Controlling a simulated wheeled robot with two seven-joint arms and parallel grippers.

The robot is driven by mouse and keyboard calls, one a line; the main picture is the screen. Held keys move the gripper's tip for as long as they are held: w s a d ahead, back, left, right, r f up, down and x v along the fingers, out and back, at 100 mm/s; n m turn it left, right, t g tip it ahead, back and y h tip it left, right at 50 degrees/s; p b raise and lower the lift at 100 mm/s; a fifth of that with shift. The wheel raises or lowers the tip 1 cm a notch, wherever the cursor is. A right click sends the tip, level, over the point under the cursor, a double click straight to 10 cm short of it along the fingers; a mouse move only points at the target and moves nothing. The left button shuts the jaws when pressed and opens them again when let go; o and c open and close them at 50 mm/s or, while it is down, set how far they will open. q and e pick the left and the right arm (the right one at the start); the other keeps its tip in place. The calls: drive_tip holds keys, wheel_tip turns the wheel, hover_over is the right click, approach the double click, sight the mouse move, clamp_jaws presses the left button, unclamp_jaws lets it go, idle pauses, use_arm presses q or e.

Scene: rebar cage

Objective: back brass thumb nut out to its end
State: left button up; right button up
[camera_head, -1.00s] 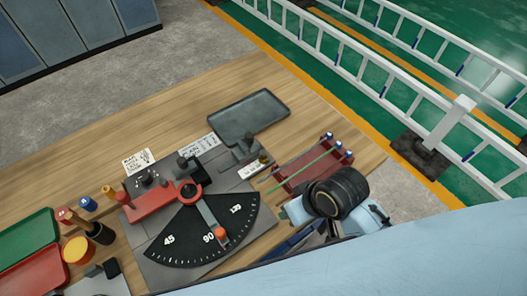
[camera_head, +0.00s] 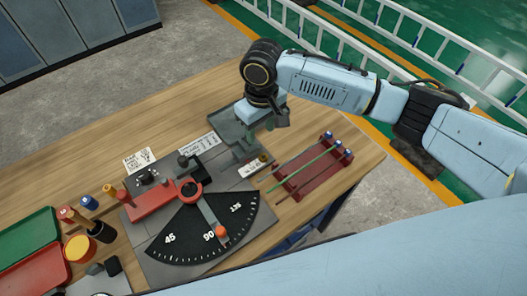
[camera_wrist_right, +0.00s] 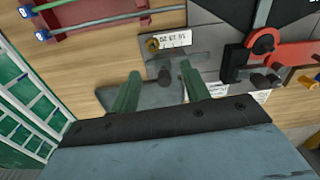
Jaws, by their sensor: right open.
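The brass thumb nut (camera_head: 263,158) is a small round brass piece at the right edge of the grey bending plate, beside a white label. In the right wrist view the brass nut (camera_wrist_right: 152,44) sits at the left end of that label, beyond my fingertips. My right gripper (camera_head: 259,134) hangs over the grey tray, behind the nut in the head view. Its two green fingers (camera_wrist_right: 160,83) are apart with nothing held between them. The nut's thread and its end cannot be made out. My left gripper is not in view.
A dark red rack (camera_head: 312,168) with rods lies right of the plate. The grey tray (camera_head: 226,138) is partly hidden by my right gripper. The bender has a red arm (camera_head: 150,203) and an angle dial (camera_head: 190,238). Red and green trays stand at the left.

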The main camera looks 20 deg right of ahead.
sight(264, 156)
drive_tip(key=f, duration=0.8)
drive_tip(key=d+f, duration=0.1)
drive_tip(key=f, duration=0.3)
drive_tip(key=shift+w+f+b, duration=0.25)
drive_tip(key=shift+w+b, duration=0.1)
drive_tip(key=shift+w, duration=0.05)
drive_tip(key=shift+c, duration=0.5)
drive_tip(key=c, duration=0.9)
drive_tip(key=n+p, duration=0.1)
drive_tip(key=n, duration=0.2)
drive_tip(key=shift+n+p, duration=0.3)
drive_tip(key=shift+n, duration=0.1)
drive_tip(key=shift+n+p, duration=0.35)
drive_tip(key=shift+n, duration=2.25)
